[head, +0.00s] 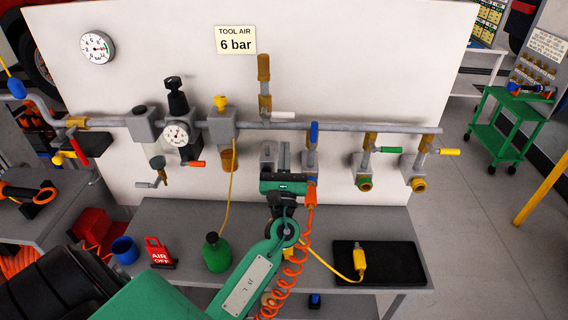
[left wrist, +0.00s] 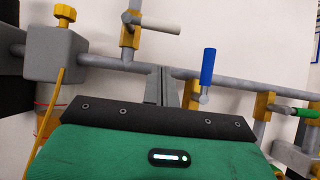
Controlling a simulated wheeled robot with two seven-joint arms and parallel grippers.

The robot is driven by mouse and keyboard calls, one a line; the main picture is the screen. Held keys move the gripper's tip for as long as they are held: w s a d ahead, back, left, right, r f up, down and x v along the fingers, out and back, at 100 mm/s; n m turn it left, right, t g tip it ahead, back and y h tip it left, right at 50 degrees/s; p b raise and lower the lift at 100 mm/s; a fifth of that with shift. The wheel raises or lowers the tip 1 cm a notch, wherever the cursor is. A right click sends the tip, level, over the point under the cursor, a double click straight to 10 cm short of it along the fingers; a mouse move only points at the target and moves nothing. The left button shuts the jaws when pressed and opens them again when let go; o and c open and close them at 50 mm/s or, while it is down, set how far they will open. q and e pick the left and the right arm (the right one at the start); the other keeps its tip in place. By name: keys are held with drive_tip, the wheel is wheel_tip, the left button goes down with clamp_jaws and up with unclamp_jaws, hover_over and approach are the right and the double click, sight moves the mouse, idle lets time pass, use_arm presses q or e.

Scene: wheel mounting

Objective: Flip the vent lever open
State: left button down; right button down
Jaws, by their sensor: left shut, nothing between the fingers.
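Several coloured levers sit on the grey air pipe (head: 350,127); no label tells which is the vent lever. A blue lever (head: 314,132) stands upright, and it also shows in the left wrist view (left wrist: 208,67). A white lever (head: 283,115) lies level, pointing right, and shows in the left wrist view (left wrist: 160,25). A green lever (head: 390,150) and a yellow lever (head: 450,152) point right. My left gripper (head: 284,150) is shut and empty just left of the blue lever. In the left wrist view its fingers (left wrist: 160,85) overlap the pipe; contact cannot be told.
A red lever (head: 78,145) and an orange lever (head: 197,164) are on the left. An orange coiled hose (head: 296,262) hangs beside my left arm.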

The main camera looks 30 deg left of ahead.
use_arm(q)
drive_tip(key=r+p, duration=0.1)
drive_tip(key=w+r+p, duration=0.1)
drive_tip(key=r, duration=0.1)
drive_tip(key=a+r+p, duration=0.1)
drive_tip(key=shift+w+r, duration=0.35)
drive_tip(key=shift+a, duration=0.1)
